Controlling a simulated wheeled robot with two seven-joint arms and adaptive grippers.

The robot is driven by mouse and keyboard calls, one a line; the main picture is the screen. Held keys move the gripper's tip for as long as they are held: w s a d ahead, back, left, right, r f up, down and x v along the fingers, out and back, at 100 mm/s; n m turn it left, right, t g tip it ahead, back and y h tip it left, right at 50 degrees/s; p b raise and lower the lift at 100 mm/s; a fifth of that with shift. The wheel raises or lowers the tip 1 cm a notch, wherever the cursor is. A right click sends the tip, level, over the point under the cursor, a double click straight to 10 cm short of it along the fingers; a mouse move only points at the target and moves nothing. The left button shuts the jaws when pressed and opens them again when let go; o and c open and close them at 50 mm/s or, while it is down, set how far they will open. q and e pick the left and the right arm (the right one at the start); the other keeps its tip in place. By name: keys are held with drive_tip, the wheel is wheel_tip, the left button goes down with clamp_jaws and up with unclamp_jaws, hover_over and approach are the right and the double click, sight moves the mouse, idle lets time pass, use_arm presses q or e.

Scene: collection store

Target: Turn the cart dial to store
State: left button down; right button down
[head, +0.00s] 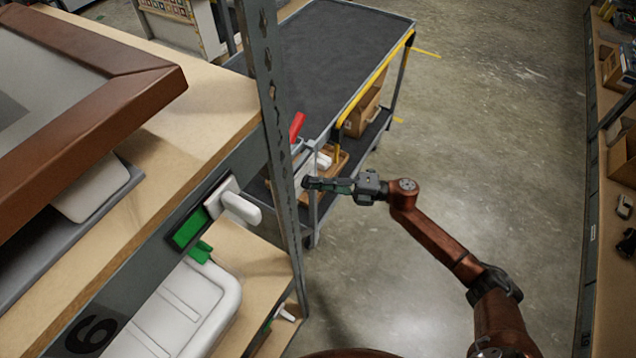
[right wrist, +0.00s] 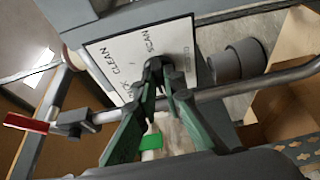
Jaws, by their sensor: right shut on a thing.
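The cart (head: 335,45) has a dark top and a lower shelf. A white label panel (right wrist: 105,60) at its end fills the middle of the right wrist view. The words CLEAN and SCAN are readable on it; other lettering at its sides is too small or covered. My right gripper (right wrist: 158,72) has its green fingers closed in front of the panel, shut on the dial, which the fingertips mostly hide. I cannot tell where its pointer aims. In the head view my right gripper (head: 312,184) is at the cart's near end. My left gripper is not in view.
A metal bar (right wrist: 215,92) crosses by my fingers, and a red handle (right wrist: 25,123) is at its left. A grey cylinder (right wrist: 238,60) is beside the panel. A shelf upright (head: 268,100) stands left of my gripper. Floor (head: 480,120) right of the cart is clear.

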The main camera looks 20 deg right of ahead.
drive_tip(key=shift+f, duration=0.1)
drive_tip(key=c, duration=2)
unclamp_jaws()
drive_tip(key=v, duration=1.2)
